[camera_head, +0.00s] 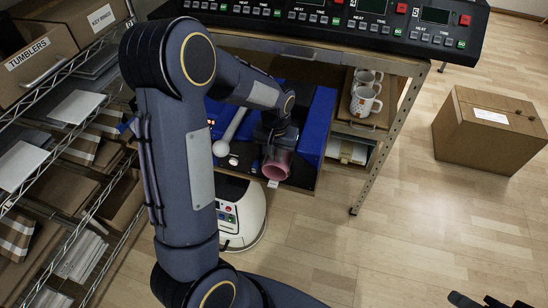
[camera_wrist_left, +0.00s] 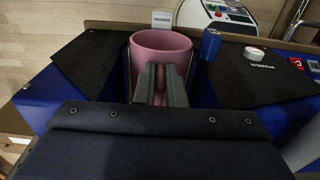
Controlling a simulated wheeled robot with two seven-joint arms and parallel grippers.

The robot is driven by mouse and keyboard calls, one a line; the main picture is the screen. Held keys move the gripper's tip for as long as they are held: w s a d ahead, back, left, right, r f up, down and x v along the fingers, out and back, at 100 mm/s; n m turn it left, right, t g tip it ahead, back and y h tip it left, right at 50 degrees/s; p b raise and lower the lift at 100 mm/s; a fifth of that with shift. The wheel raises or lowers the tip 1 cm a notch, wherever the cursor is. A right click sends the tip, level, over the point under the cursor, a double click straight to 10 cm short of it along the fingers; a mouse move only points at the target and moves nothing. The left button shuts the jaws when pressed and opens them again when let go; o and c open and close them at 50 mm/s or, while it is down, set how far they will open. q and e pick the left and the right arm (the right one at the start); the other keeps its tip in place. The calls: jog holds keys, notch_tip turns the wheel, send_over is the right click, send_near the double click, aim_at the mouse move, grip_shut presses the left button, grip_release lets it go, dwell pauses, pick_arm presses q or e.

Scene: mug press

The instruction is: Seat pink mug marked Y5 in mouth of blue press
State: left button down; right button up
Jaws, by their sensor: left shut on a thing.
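My left gripper (camera_wrist_left: 161,88) is shut on the pink mug (camera_wrist_left: 160,48), with its narrow fingers at the near wall. In the head view, the pink mug (camera_head: 277,165) sits at the gripper's end, tilted with its open mouth toward the viewer. No Y5 mark can be read. The blue press (camera_head: 320,125) shows as a blue block just right of the mug; my left arm and gripper hide much of it. I cannot tell whether the mug is inside its mouth. Dark shapes at the lower right edge look like my right gripper (camera_head: 482,301), mostly cut off.
A white lever with a ball end (camera_head: 232,130) stands left of the mug. Other mugs (camera_head: 364,98) stand right of the press.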

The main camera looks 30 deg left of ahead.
pick_arm(q)
jog(key=shift+w+a, duration=0.25)
jog(key=shift+w, duration=0.85)
jog(key=shift+c, duration=2.2)
grip_release()
